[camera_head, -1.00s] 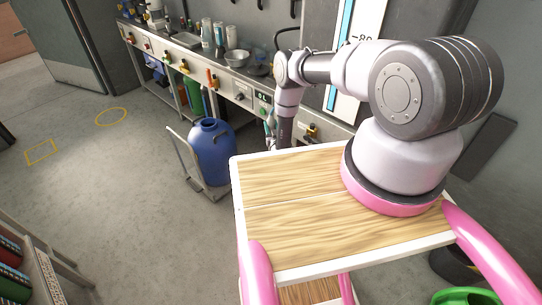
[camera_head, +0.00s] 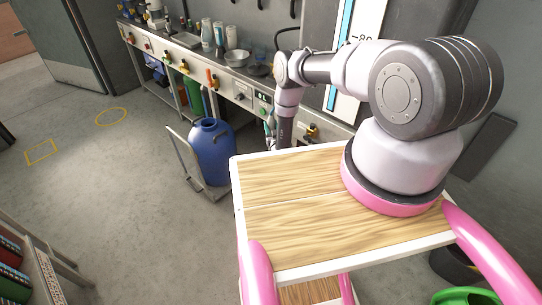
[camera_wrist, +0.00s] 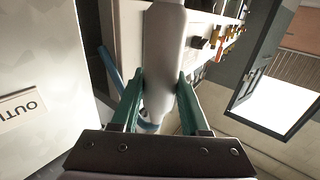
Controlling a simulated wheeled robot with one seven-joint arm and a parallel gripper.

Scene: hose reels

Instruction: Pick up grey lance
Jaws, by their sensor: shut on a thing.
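In the wrist view, my gripper (camera_wrist: 160,82) has two green fingers, one on each side of a pale grey, rounded, elongated body, the grey lance (camera_wrist: 164,40). The fingers are shut on it, and it extends away from the palm toward the top of the picture. Its lower end narrows between the fingers. In the head view, my arm reaches down behind the far edge of my wooden top, and the gripper and lance are not clearly visible there.
A blue barrel (camera_head: 212,150) stands on a trolley left of my arm. A workbench (camera_head: 190,42) with vessels and valves runs along the wall behind. A wall sign (camera_wrist: 22,110) is close at left in the wrist view. Open floor (camera_head: 110,165) lies to the left.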

